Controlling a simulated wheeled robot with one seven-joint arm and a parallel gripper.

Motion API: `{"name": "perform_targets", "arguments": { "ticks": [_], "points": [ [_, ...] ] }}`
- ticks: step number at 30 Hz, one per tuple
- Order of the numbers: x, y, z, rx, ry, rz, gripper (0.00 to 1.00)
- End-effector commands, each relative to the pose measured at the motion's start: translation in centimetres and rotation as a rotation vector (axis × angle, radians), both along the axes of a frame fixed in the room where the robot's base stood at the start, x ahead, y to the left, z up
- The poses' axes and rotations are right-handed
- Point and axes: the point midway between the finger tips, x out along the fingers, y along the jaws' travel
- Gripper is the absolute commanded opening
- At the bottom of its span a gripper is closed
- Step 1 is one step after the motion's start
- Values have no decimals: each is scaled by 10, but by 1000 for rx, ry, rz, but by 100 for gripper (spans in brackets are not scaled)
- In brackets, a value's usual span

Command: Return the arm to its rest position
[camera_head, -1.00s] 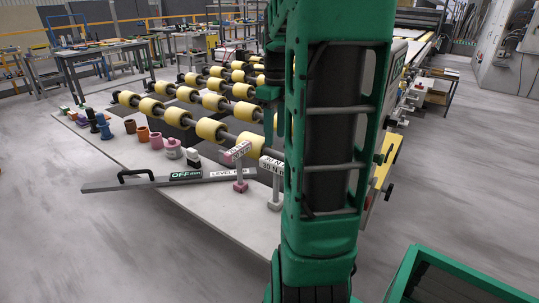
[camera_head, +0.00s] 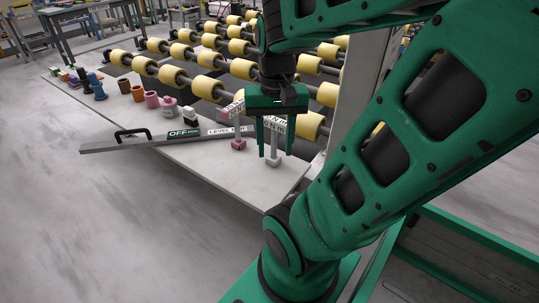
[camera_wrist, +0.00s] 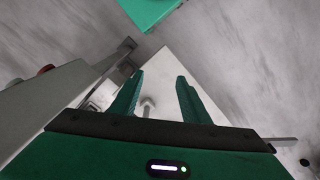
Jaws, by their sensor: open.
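My green gripper (camera_head: 276,153) points down over the right end of the stone slab (camera_head: 230,170), with its two fingers apart. In the head view it overlaps a white T-shaped piece (camera_head: 273,161); I cannot tell whether they touch. The wrist view shows the fingers spread (camera_wrist: 160,76), with a small pale upright piece (camera_wrist: 148,106) lower down between them. Nothing is clearly gripped. My arm bends up from the lower middle, across the right side, then back to the gripper.
Yellow rollers (camera_head: 208,86) stand behind. Several coloured pegs and cups, including a blue one (camera_head: 97,86), line the slab's left. The floor in front is clear.

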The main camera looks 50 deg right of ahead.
Motion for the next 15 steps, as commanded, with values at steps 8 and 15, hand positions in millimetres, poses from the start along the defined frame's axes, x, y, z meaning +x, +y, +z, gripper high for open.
{"name": "perform_targets", "arguments": {
  "ticks": [8,15],
  "points": [
    [-16,27,-11,13,-3,254,42],
    [-16,27,-11,12,-2,259,42]
  ]
}}
